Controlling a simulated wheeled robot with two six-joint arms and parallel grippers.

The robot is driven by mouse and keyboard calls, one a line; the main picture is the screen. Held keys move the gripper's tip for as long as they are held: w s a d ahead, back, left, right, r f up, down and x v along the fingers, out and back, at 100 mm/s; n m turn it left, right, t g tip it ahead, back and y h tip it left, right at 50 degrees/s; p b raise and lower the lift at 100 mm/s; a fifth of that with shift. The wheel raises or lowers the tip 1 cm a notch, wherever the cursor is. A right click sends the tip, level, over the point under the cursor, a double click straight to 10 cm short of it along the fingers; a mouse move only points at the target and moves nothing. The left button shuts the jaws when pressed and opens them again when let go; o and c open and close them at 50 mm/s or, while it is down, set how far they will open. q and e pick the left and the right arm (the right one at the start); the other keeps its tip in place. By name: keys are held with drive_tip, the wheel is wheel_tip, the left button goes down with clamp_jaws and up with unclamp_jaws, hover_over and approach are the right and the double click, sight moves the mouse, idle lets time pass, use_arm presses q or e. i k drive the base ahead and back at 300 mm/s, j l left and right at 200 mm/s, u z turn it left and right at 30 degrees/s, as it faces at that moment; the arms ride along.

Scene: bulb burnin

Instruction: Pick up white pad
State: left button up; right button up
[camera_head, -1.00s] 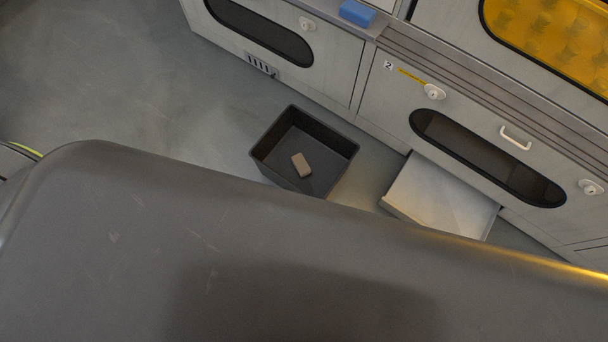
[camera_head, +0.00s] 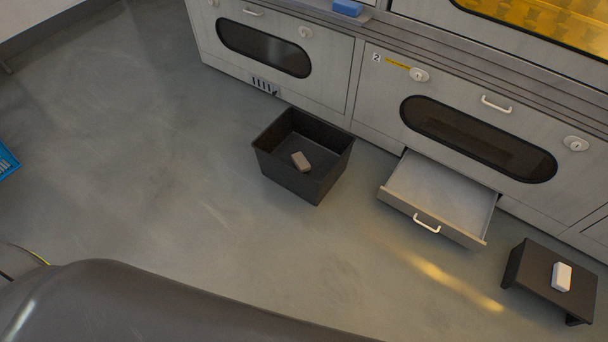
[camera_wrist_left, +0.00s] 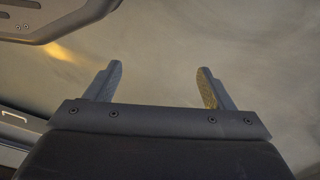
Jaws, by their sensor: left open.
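The white pad (camera_head: 561,277) lies on top of a small dark stool-like stand (camera_head: 533,271) at the lower right of the head view. My left gripper (camera_wrist_left: 157,86) shows in the left wrist view with its two fingers apart and nothing between them. The pad is not seen in the wrist view, and no gripper shows in the head view.
A black bin (camera_head: 327,179) with a brown block (camera_head: 300,161) inside stands on the floor. An open, empty drawer (camera_head: 440,187) juts from the cabinet beside it. A blue block (camera_head: 348,8) lies on the ledge. Floor at left is clear, with a blue crate (camera_head: 7,162) at the edge.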

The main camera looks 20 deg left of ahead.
sight(561, 276)
drive_tip(key=z, duration=1.8)
